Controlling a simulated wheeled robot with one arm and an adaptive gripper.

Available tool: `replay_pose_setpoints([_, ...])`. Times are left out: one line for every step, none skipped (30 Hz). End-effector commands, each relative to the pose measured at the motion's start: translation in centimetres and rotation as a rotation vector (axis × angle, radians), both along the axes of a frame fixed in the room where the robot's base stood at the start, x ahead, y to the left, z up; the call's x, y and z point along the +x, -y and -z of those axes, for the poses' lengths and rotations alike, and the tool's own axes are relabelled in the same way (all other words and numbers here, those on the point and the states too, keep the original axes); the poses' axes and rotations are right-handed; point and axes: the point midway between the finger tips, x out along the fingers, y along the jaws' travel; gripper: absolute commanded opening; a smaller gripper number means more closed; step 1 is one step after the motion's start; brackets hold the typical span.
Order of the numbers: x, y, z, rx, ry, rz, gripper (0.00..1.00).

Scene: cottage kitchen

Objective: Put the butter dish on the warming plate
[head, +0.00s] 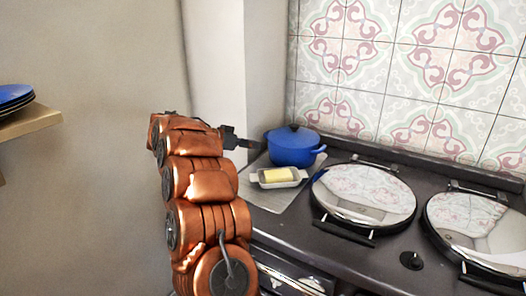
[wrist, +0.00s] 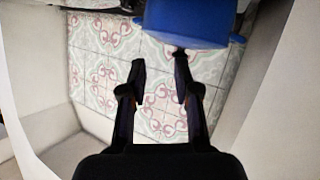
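The butter dish (head: 279,182) is a white, shallow dish with handles and a yellow block of butter in it. In the head view it sits upright on the light grey warming plate (head: 262,198), at the left end of the dark range. My gripper (head: 255,144) is above and behind the dish to the left, apart from it, near the blue pot. In the wrist view my gripper (wrist: 160,66) is open, with nothing between its fingers. The butter dish does not show in the wrist view.
A lidded blue pot (head: 293,146) stands behind the dish; it also shows close to the fingers in the wrist view (wrist: 190,22). Two round chrome lids (head: 363,193) (head: 480,225) are to the right. Blue plates (head: 14,97) sit on a shelf at far left.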

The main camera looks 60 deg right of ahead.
Motion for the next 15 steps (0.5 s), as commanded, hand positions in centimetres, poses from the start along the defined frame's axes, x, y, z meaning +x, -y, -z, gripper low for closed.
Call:
replay_pose_setpoints([0.5, -0.7, -0.1, -0.002, 0.002, -0.002, 0.31])
replay_pose_setpoints([0.7, -1.1, -0.3, -0.002, 0.002, -0.004, 0.31])
replay_pose_setpoints([0.9, -1.6, -0.4, -0.001, 0.001, -0.004, 0.31])
replay_pose_setpoints([1.1, -2.0, -0.6, -0.001, 0.002, -0.005, 0.31])
replay_pose_setpoints([1.3, -2.2, -0.8, -0.002, 0.001, -0.004, 0.31])
replay_pose_setpoints([1.4, -2.6, -1.0, -0.002, 0.001, -0.004, 0.31])
replay_pose_setpoints([1.5, -2.8, -1.1, -0.001, 0.002, -0.003, 0.31])
replay_pose_setpoints([1.6, -3.0, -1.2, -0.001, 0.002, -0.003, 0.31])
replay_pose_setpoints([1.7, -3.2, -1.3, 0.0, 0.002, -0.001, 0.31])
replay_pose_setpoints([1.7, -3.3, -1.4, 0.0, 0.0, -0.001, 0.31])
replay_pose_setpoints([1.7, -3.4, -1.4, 0.0, 0.0, -0.001, 0.31])
replay_pose_setpoints([1.8, -3.5, -1.5, 0.0, 0.0, -0.001, 0.31])
replay_pose_setpoints([1.8, -3.5, -1.5, 0.0, 0.0, 0.0, 0.31])
replay_pose_setpoints([1.8, -3.6, -1.6, 0.0, 0.0, -0.001, 0.31])
replay_pose_setpoints([1.8, -3.6, -1.6, 0.0, 0.0, 0.0, 0.31])
